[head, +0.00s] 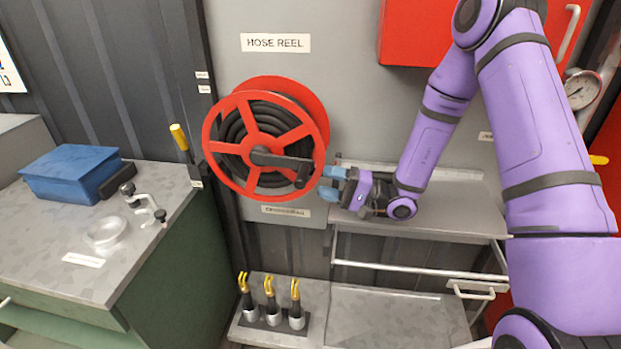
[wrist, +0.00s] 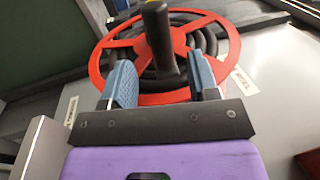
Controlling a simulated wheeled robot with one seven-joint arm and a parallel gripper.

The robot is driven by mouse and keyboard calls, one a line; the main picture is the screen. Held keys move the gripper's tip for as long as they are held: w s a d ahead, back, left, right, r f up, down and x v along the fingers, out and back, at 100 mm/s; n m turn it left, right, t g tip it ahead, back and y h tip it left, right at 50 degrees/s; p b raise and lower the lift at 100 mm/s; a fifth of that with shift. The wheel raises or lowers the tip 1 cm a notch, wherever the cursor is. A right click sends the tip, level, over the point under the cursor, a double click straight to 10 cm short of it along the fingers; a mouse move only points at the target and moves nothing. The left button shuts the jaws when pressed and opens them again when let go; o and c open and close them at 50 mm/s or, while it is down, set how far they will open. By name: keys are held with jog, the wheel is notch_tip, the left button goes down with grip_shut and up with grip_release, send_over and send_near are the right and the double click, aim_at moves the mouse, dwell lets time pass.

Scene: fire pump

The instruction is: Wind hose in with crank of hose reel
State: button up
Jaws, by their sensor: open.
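The red hose reel (head: 266,138) is mounted on the grey wall panel under the "HOSE REEL" sign, with black hose (head: 235,128) wound inside it. Its dark crank arm (head: 275,158) runs from the hub to the right, ending in a black crank handle (head: 303,174) that sticks out toward the viewer. My gripper (head: 329,182) is just right of the handle, with blue fingers apart. In the wrist view, my gripper (wrist: 163,85) is open and the crank handle (wrist: 160,45) stands between the two fingers, with visible gaps on both sides. Contact is not visible.
A shelf (head: 440,207) with a rail lies below my arm. A red cabinet (head: 420,35) hangs above right. A left workbench (head: 60,225) holds a blue box (head: 72,172) and a clamp (head: 143,203). A yellow-handled lever (head: 180,138) stands left of the reel. Several nozzles (head: 270,300) stand below.

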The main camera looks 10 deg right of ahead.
jog(key=shift+v, duration=1.65)
jog(key=c, duration=0.4)
jog(key=shift+a+r+n+g, duration=0.2)
jog(key=shift+n+g, duration=0.1)
jog(key=shift+g, duration=0.1)
jog(key=c, duration=0.3)
jog(key=s+a+r+n+g+h, duration=0.1)
jog(key=n+g, duration=0.1)
jog(key=s+a+r+n+g+h, duration=0.1)
jog(key=a+n+g, duration=0.1)
jog(key=n+g, duration=0.1)
jog(key=a+r+n+g+h, duration=0.1)
jog(key=r+n+g, duration=0.1)
jog(key=n+g, duration=0.1)
jog(key=shift+s+a, duration=0.25)
jog(key=shift+s, duration=0.15)
grip_shut()
jog(key=n+t+h, duration=0.3)
jog(key=n+h, duration=0.6)
jog(key=h, duration=0.3)
send_near(305, 173)
jog(key=x, duration=0.7)
jog(key=shift+a+f, duration=0.15)
jog(key=shift+f, duration=0.1)
